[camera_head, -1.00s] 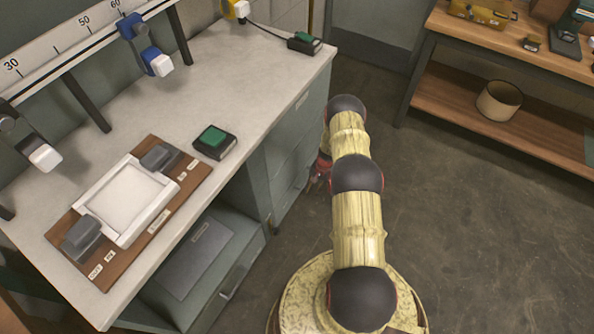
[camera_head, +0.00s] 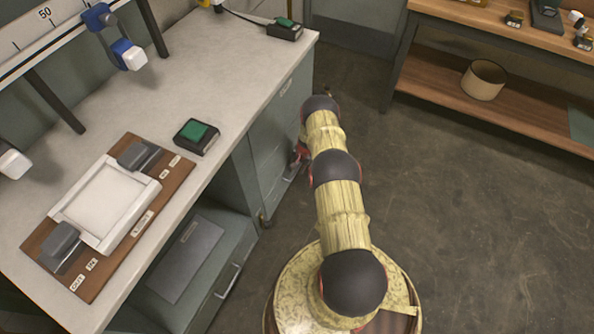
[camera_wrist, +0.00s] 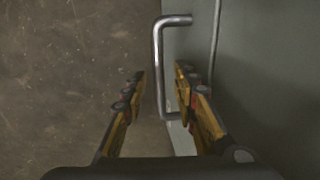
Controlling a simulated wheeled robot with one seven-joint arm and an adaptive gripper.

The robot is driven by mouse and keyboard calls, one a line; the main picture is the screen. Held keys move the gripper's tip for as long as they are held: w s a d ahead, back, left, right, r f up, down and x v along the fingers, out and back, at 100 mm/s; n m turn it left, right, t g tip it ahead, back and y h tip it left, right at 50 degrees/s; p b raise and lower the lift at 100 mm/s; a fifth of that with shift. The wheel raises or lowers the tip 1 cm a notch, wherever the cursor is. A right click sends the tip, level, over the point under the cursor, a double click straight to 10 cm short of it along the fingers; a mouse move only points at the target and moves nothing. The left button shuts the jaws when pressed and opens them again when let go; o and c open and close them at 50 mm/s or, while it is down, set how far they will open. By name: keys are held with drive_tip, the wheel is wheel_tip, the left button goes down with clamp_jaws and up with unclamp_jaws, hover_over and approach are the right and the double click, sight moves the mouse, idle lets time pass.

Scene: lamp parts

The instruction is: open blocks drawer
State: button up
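A grey-green drawer cabinet (camera_head: 272,140) stands under the right end of the bench; its labels are too small to read, so I cannot tell which drawer is for blocks. My gripper (camera_head: 301,153) is beside its front, mostly hidden behind my arm. In the wrist view my gripper (camera_wrist: 161,74) is open. A metal bar handle (camera_wrist: 158,62) on a grey-green front (camera_wrist: 260,70) lies between the two fingers, closer to the right one. The fingers are not closed on it. The drawer at this handle looks shut.
A lower grey unit (camera_head: 215,262) with its own handle is at the front left. On the bench (camera_head: 215,75) are a wooden board with a white tray (camera_head: 105,205) and a green button box (camera_head: 196,136). A wooden shelf (camera_head: 440,85) stands back right. The floor (camera_head: 460,200) is clear.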

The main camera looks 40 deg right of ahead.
drive_tip(key=shift+c, duration=1.4)
drive_tip(key=c, duration=0.4)
clamp_jaws()
